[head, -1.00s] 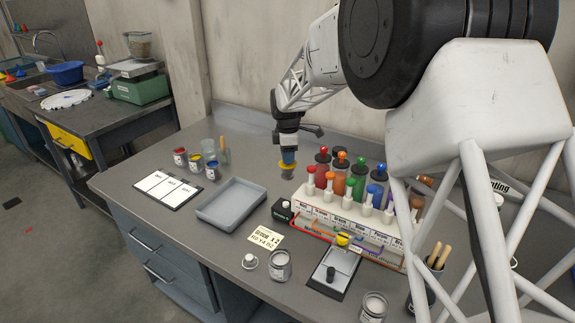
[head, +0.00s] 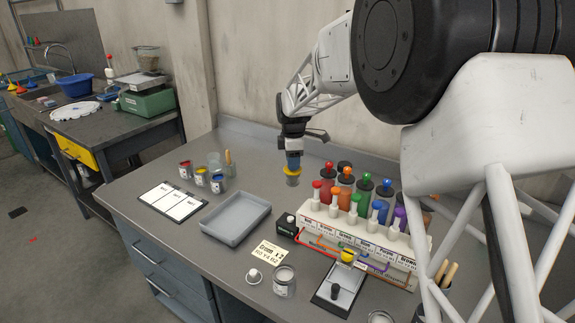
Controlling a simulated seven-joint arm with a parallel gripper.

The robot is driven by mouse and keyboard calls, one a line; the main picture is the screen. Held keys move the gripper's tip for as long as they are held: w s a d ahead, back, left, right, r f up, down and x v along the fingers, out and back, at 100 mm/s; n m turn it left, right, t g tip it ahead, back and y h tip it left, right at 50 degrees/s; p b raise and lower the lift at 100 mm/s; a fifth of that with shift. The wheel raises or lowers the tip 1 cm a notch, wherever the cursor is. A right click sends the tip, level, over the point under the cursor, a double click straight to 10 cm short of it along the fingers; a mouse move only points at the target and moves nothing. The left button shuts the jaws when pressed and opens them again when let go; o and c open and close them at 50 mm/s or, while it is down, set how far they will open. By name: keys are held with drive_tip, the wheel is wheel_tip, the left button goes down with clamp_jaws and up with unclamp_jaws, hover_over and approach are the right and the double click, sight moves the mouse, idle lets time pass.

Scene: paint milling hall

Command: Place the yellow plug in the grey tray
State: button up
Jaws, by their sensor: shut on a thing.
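My gripper (head: 292,160) hangs above the bench, pointing down, its fingertips shut on the yellow plug (head: 291,171). The plug shows as a yellow band with a greyish, see-through part below it. It is held in the air, up and to the right of the grey tray (head: 235,219) in the picture. The tray is shallow, rectangular and empty, and lies on the bench left of the rack.
A white rack (head: 365,235) of coloured bottles stands to the right. A white chart board (head: 174,203) and small paint pots (head: 201,178) are left of the tray. A card (head: 269,253), a jar (head: 284,281) and a dark stand with a yellow knob (head: 347,256) are in front.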

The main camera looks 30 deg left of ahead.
drive_tip(key=shift+s, duration=0.15)
drive_tip(key=s+f, duration=0.2)
drive_tip(key=s, duration=1)
drive_tip(key=s+d+f+n, duration=0.1)
drive_tip(key=s+f, duration=0.1)
drive_tip(key=s, duration=1.1)
drive_tip(key=shift+f+n, duration=0.15)
drive_tip(key=shift+n, duration=0.15)
drive_tip(key=w+a+f, duration=0.1)
drive_tip(key=w+a, duration=0.8)
drive_tip(key=a, duration=0.4)
drive_tip(key=shift+w+f, duration=0.15)
drive_tip(key=shift+f, duration=0.1)
drive_tip(key=shift+f, duration=1.75)
drive_tip(key=shift+f, duration=0.15)
